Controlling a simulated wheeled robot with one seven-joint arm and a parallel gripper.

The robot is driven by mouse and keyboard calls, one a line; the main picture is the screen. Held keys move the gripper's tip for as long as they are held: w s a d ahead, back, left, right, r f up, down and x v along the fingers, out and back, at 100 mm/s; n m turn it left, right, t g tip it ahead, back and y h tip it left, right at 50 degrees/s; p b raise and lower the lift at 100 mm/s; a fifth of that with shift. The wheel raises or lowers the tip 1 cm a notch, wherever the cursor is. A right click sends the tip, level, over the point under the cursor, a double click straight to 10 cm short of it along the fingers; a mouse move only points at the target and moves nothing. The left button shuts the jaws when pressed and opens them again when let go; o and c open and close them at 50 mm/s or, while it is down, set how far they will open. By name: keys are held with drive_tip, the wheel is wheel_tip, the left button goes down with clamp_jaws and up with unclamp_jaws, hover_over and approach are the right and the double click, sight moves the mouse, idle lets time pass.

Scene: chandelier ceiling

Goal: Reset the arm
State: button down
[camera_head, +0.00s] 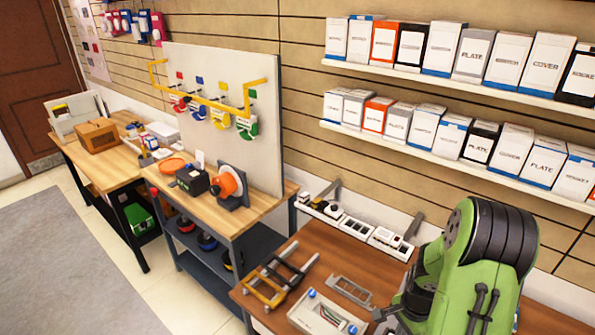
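My green and black arm (468,270) shows at the lower right, over the right part of the brown table (360,262). Its upper joint is bent, with black rounded ribs at the top. My gripper is not clearly in view, so its fingers and whether it holds anything cannot be seen. The arm hides part of the table and the wall behind it.
A metal frame with yellow handles (279,280), a grey bracket (349,289) and a white wired box (327,314) lie left of my arm. Shelves of boxes (455,88) hang above. A workbench (217,212) stands left. The grey floor mat (75,265) is clear.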

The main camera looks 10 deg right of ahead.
drive_tip(key=w+a+r+n+t+h+b, duration=0.1)
drive_tip(key=a+r+n, duration=0.25)
drive_tip(key=r, duration=0.35)
drive_tip(key=a+r+n+t+b, duration=0.1)
drive_tip(key=a+r+n, duration=0.2)
drive_tip(key=a+r, duration=0.3)
drive_tip(key=s+a+r+n+t+y+b, duration=0.1)
drive_tip(key=s+a+r+n+t, duration=0.2)
drive_tip(key=s+a+r+n, duration=0.7)
drive_tip(key=shift+s+a+r+t, duration=0.25)
drive_tip(key=shift+s+r+t, duration=0.05)
drive_tip(key=shift+s, duration=0.75)
